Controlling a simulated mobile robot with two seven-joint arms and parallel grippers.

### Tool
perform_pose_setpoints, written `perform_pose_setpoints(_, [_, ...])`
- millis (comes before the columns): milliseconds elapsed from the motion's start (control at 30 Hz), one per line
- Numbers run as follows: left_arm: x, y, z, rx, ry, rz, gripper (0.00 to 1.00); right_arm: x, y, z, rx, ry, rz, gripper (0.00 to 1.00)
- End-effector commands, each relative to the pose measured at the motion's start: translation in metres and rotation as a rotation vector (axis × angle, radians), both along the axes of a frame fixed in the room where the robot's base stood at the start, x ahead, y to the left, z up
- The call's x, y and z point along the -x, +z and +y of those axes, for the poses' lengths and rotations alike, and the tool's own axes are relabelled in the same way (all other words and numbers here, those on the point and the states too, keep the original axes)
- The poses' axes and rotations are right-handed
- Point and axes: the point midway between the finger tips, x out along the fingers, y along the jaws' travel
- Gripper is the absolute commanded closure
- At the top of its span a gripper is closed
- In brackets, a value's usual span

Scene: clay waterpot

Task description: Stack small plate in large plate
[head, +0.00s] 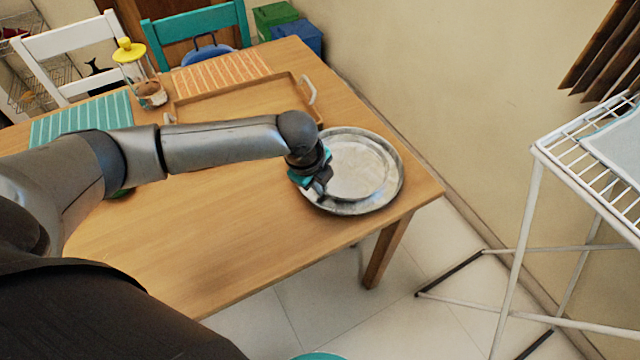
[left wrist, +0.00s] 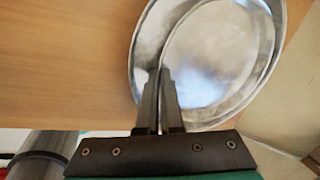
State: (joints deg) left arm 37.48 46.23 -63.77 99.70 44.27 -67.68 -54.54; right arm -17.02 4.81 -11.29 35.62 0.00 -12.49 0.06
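The large plate (head: 351,209) is a round silvery metal plate lying on the table near its right end. The small plate (head: 362,165), also silvery, lies inside it, off-centre; its rim sits close to the large plate's rim on the right. My left gripper (head: 321,188) is over the left part of the plates. In the left wrist view its fingers (left wrist: 160,85) are close together, with the edge of the small plate (left wrist: 215,55) running between the tips. The large plate's rim (left wrist: 138,55) passes outside them. My right gripper is not in view.
The wooden table (head: 200,240) is clear at the front. A wooden tray (head: 240,100), a yellow-lidded glass jar (head: 140,75) and striped mats (head: 80,120) are towards the back. A white drying rack (head: 535,190) stands to the right, beyond a floor gap.

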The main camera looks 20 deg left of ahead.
Motion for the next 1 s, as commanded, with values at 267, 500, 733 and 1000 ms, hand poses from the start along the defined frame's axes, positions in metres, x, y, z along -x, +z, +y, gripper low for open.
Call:
perform_pose_setpoints(267, [0.000, -0.006, 0.000, -0.001, 0.000, 0.000, 0.89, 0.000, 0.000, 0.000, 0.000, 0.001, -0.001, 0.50])
perform_pose_setpoints(500, [0.000, -0.006, 0.000, -0.001, 0.000, 0.001, 0.67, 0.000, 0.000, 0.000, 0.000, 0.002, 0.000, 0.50])
perform_pose_setpoints(733, [0.001, -0.005, 0.000, -0.002, 0.000, 0.003, 0.67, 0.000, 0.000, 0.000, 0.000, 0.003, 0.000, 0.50])
perform_pose_setpoints(1000, [0.008, 0.034, 0.003, -0.001, -0.001, -0.001, 0.67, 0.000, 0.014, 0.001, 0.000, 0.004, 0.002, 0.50])
